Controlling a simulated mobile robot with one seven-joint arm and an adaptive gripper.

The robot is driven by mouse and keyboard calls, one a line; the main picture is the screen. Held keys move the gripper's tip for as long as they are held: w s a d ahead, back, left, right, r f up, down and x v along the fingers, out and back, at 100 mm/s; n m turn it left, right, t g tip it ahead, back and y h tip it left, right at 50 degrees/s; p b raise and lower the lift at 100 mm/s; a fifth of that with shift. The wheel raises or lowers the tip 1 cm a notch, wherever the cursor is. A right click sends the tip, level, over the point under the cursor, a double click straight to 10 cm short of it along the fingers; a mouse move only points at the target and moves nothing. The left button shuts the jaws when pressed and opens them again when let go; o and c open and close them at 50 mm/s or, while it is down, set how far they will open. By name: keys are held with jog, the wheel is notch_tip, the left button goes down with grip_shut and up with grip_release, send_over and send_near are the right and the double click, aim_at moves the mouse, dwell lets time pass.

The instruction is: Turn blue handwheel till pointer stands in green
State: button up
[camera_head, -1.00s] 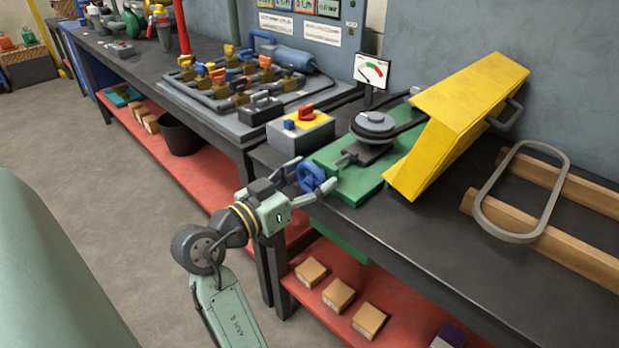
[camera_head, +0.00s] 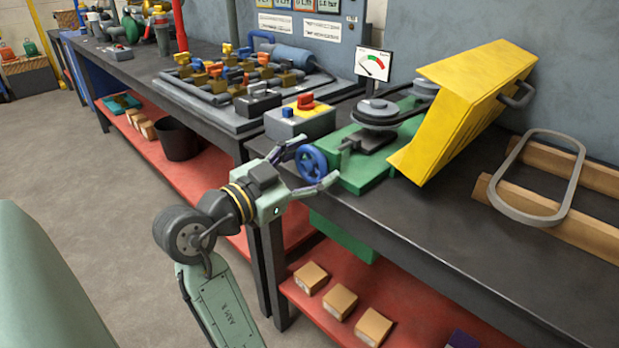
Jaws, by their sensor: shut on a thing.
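The blue handwheel (camera_head: 312,163) is on the near left side of a green machine base (camera_head: 372,183) on the bench. My gripper (camera_head: 319,161) reaches it from the front left. Its two fingers lie on either side of the wheel's rim, and it is shut on the wheel. The gauge (camera_head: 373,65) is a small white plate behind the machine, with a coloured arc including red and green. Its thin dark pointer is small and seems to lean left. I cannot tell exactly which colour it is at.
A yellow guard (camera_head: 465,105) leans over the machine beside a belt pulley (camera_head: 378,112). A grey box with a red knob (camera_head: 307,101) stands just behind the wheel. A grey loop (camera_head: 530,178) rests on wooden beams at right. The bench front (camera_head: 430,225) is clear.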

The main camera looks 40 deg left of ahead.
jog(key=shift+f+m+b, duration=0.1)
jog(key=shift+m+b, duration=0.4)
jog(key=shift+b, duration=0.05)
jog(key=o, duration=1.2)
jog(key=shift+c, duration=0.2)
jog(key=s, duration=1.2)
jog(key=shift+a, duration=0.45)
